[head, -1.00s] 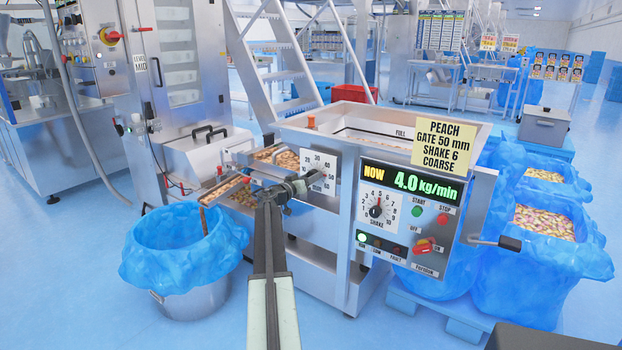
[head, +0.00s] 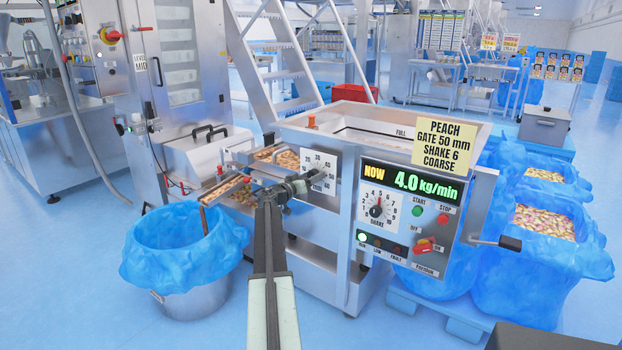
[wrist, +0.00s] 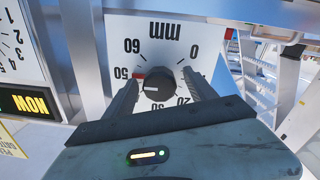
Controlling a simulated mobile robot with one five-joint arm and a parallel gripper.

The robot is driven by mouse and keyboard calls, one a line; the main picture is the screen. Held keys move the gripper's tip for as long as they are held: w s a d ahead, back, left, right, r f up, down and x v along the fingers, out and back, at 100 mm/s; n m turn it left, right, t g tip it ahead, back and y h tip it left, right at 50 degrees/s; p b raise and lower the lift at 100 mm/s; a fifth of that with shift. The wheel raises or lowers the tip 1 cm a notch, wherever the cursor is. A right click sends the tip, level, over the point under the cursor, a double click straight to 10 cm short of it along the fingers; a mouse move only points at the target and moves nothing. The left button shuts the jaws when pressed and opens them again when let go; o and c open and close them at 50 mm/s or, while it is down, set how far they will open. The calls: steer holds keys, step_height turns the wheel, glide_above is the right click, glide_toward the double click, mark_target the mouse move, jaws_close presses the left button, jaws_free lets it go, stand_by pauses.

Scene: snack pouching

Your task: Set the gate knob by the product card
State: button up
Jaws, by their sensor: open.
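The yellow product card (head: 445,144) on the machine reads PEACH, GATE 50 mm, SHAKE 6, COARSE. The black gate knob (wrist: 158,86) sits on a white dial plate (wrist: 168,30) marked in mm, upside down in the wrist view. A red mark lies by the 50, left of the knob. A pale line on the knob points roughly left, toward the 50 side; its exact reading is hard to tell. My gripper (wrist: 161,84) is open, its fingers on either side of the knob; contact is unclear. In the head view my gripper (head: 303,184) covers the knob.
The control panel (head: 410,225) right of the dial shows 4.0 kg/min, a SHAKE knob (head: 377,210), buttons and a red switch (head: 424,247). A blue-lined bin (head: 185,245) stands at left, under the chute. Blue-lined crates of sweets (head: 543,220) stand at right.

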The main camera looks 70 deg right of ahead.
steer(key=v, duration=0.7)
steer(key=shift+a, duration=0.4)
steer(key=shift+w, duration=0.2)
